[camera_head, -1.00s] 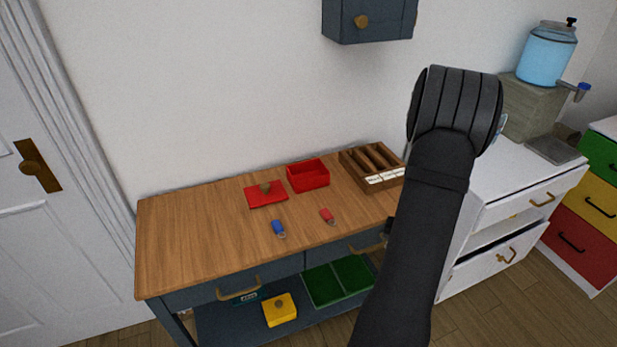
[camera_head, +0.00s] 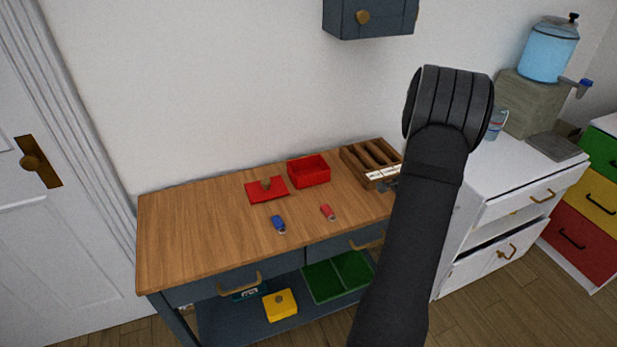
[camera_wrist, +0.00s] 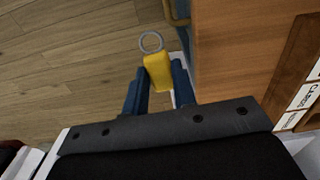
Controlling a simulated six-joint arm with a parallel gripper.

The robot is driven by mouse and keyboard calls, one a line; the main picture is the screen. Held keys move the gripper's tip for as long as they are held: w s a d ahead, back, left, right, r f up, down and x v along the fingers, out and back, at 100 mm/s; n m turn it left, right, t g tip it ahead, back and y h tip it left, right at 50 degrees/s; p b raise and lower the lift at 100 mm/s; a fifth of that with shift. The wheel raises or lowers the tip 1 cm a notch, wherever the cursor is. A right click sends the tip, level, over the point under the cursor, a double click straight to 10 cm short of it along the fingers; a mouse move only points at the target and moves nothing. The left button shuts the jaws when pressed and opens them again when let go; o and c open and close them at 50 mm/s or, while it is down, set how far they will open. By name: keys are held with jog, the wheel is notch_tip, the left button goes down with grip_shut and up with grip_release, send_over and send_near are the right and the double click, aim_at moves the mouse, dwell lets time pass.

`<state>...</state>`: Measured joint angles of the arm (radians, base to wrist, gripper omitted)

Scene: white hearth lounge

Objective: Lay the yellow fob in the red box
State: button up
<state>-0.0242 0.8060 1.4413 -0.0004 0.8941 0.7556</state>
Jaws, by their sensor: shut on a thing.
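The yellow fob (camera_wrist: 158,72) with its grey ring shows in the wrist view, held between the blue fingers of my gripper (camera_wrist: 160,85). My gripper is shut on it, above the floor beside the wooden table's edge. In the head view my arm hides the fob and most of my gripper. The open red box (camera_head: 309,171) stands on the wooden table toward the back.
A blue fob (camera_head: 278,224) and a red fob (camera_head: 327,212) lie on the table (camera_head: 200,230) in front. A wooden divided tray (camera_head: 350,160) with labels stands right of the box. A white cabinet (camera_head: 520,185) is at the right. The table's left part is clear.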

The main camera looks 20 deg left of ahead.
jog(key=w+a+r+m, duration=0.3)
jog(key=a+r+m, duration=0.55)
jog(key=a, duration=0.45)
jog(key=w+a+r+m, duration=0.4)
jog(key=a+r+m, duration=0.3)
jog(key=a+m, duration=0.4)
jog(key=shift+n, duration=0.45)
jog(key=shift+a+f, duration=1.8)
jog(key=shift+a, duration=0.35)
jog(key=shift+a+f, duration=1.75)
jog(key=shift+a, duration=0.4)
jog(key=shift+a+f, duration=1.8)
jog(key=shift+a, duration=0.35)
jog(key=shift+f, duration=0.1)
jog(key=shift+f, duration=0.5)
jog(key=o, duration=1)
jog(key=shift+c, duration=0.2)
